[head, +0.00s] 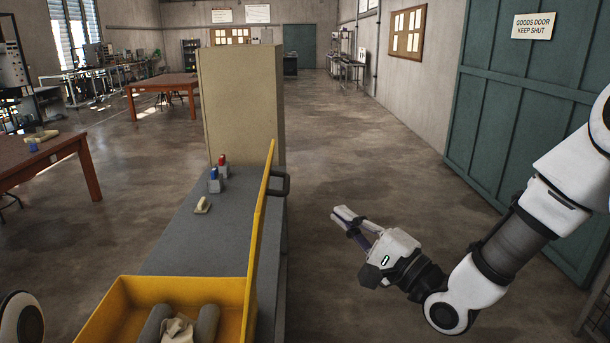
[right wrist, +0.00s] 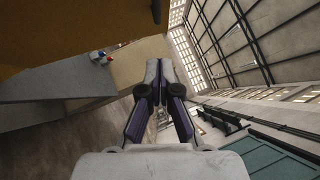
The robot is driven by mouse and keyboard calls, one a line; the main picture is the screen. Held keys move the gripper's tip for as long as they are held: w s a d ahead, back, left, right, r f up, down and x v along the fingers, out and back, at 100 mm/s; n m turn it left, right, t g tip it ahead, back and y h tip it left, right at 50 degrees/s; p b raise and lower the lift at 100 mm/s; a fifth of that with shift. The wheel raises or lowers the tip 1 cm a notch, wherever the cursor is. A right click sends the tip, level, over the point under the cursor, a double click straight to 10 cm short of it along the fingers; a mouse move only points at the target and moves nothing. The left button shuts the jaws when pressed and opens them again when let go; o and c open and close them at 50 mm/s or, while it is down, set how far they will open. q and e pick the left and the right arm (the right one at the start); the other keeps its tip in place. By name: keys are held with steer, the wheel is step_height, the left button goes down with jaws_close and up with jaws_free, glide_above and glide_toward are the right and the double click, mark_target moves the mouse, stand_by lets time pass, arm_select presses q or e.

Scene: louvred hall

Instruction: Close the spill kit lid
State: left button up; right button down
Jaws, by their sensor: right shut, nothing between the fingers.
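The yellow spill kit box (head: 112,312) sits at the near end of the grey bench, with grey rolls and a pale cloth inside. Its yellow lid (head: 262,210) stands open, nearly upright, along the box's right side. A dark handle (head: 279,184) sticks out from the lid's outer face. In the right wrist view the lid (right wrist: 60,28) fills the upper left. My right gripper (head: 343,215) is shut and empty, to the right of the lid and apart from it, over open floor. Its closed fingers show in the right wrist view (right wrist: 160,68). My left gripper is out of view.
On the grey bench top (head: 185,240) are a blue-topped block (head: 215,182), a red-topped block (head: 222,162) and a small cream object (head: 203,205). A tall beige panel (head: 240,100) stands behind. Floor is clear between bench and green door (head: 500,130).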

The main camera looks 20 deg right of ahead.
steer(key=w+a+r+p, duration=0.2)
steer(key=w+a+p, duration=0.1)
steer(key=w+a, duration=0.2)
steer(key=shift+w+a+r, duration=0.25)
steer(key=shift+a+r, duration=0.05)
steer(key=shift+a, duration=0.25)
steer(key=shift+w+d+f, duration=0.1)
steer(key=shift+w, duration=0.05)
steer(key=shift+w+p, duration=0.1)
steer(key=shift+p, duration=0.2)
